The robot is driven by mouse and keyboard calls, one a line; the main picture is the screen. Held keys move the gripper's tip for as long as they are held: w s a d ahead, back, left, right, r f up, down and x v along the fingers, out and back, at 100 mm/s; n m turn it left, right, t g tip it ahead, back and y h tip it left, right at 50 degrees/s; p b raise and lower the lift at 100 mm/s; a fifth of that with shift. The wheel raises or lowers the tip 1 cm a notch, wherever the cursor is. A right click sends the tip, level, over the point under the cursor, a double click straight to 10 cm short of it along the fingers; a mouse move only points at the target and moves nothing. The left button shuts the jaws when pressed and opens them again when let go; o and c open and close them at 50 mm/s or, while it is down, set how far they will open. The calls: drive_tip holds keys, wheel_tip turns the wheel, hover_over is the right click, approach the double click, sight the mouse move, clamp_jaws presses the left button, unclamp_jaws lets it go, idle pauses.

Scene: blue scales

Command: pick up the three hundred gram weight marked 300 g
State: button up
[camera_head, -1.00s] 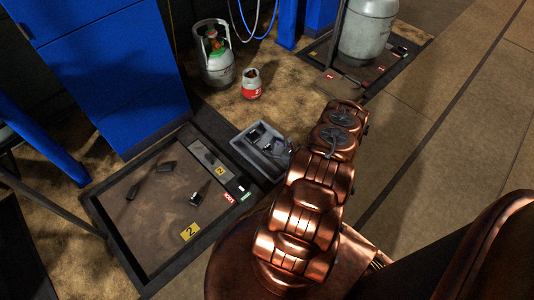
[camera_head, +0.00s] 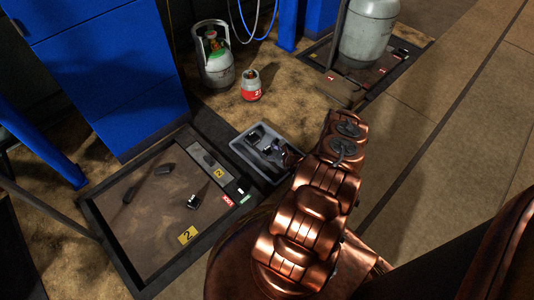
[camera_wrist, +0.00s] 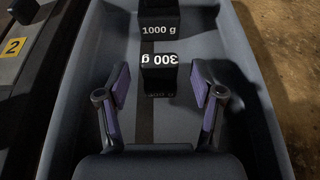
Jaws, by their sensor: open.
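The dark weight marked 300 g (camera_wrist: 159,76) stands in the grey tray (camera_wrist: 262,120) in the wrist view, its label upside down. My gripper (camera_wrist: 159,85) is open, with one purple-padded finger on each side of the weight. Gaps show between both pads and the weight. In the head view the grey tray (camera_head: 240,148) lies beside my copper arm, and my gripper (camera_head: 292,156) is partly hidden at the tray's right side. I cannot make out the weight's label in that view.
A weight marked 1000 g (camera_wrist: 158,22) stands just beyond the 300 g weight in the same tray. A low scale platform (camera_head: 150,230) with small dark items lies to the left. A red and white canister (camera_head: 251,86) and a larger cylinder (camera_head: 214,55) stand behind.

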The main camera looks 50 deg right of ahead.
drive_tip(key=shift+b+x, duration=0.35)
drive_tip(key=shift+x, duration=0.8)
drive_tip(key=shift+c, duration=0.2)
clamp_jaws()
